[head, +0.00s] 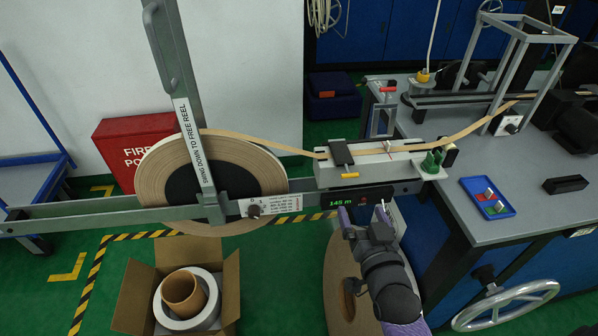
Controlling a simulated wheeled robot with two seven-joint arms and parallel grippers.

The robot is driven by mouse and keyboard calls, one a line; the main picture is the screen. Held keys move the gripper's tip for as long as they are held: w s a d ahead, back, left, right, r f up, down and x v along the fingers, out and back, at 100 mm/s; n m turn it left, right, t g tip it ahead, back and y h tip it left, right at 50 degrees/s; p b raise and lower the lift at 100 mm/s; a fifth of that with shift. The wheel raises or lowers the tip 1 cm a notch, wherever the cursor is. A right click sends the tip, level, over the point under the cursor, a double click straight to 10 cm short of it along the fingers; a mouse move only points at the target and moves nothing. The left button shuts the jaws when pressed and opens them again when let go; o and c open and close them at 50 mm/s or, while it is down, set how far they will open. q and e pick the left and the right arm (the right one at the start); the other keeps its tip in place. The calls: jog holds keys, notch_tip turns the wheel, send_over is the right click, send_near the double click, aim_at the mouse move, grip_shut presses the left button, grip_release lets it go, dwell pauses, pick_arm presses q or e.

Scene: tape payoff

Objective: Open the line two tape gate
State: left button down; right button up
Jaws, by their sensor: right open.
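A grey upright bar (185,80) stands in front of the tape reel (158,185), with a pull handle (160,45) near its top. Its label reads "SWING DOWN TO FREE REEL". Its lower end meets a long grey horizontal beam (90,207) at the reel's lower right. Tan tape (255,141) runs from the reel to a small guide block (370,170) with a dark clamp and yellow handle. My right gripper (366,214) is open and appears empty, just below the guide block and the "145 m" display. My left gripper is not in view.
The grey bench (480,160) on the right holds a metal frame (510,60) and a blue tray (487,197). A handwheel (505,305) juts out below it. An open cardboard box (141,295) holding rolls stands on the floor. A red bin (125,145) stands behind the reel.

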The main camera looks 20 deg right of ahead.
aim_at(350, 174)
jog(key=b+x, duration=0.1)
jog(key=x, duration=0.2)
jog(key=b+x, duration=0.1)
jog(key=x, duration=0.2)
jog(key=r+b+x, duration=0.1)
jog(key=x, duration=0.3)
jog(key=shift+d, duration=0.1)
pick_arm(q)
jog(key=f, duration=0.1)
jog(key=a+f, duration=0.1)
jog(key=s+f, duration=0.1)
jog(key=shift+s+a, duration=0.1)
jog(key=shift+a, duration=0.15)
pick_arm(e)
grip_shut()
